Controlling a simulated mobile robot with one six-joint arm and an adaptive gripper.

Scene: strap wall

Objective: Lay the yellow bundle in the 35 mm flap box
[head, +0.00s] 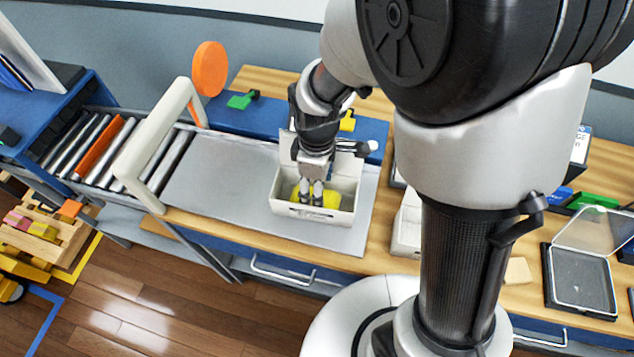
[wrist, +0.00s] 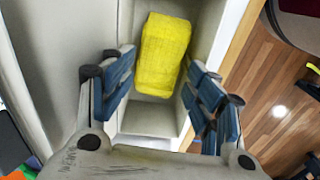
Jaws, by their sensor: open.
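The yellow bundle (head: 331,199) lies inside an open white box (head: 345,217) on the grey mat. In the wrist view the bundle (wrist: 163,55) is a yellow block on the box's pale floor (wrist: 150,118), with bare floor at its near end. My gripper (head: 311,198) reaches down into the box. In the wrist view its blue-padded fingers (wrist: 163,70) are spread, one on each side of the bundle, with gaps visible. The box has a raised back panel. No size label is readable, so I cannot tell if it is the 35 mm flap box.
A roller conveyor (head: 95,145) with a cream arch (head: 135,160) stands left. An orange disc (head: 209,69) and a green item (head: 241,100) are behind. Another white box (head: 407,228) is partly hidden by my arm. A clear-lidded tray (head: 580,282) lies right. The mat's left side is free.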

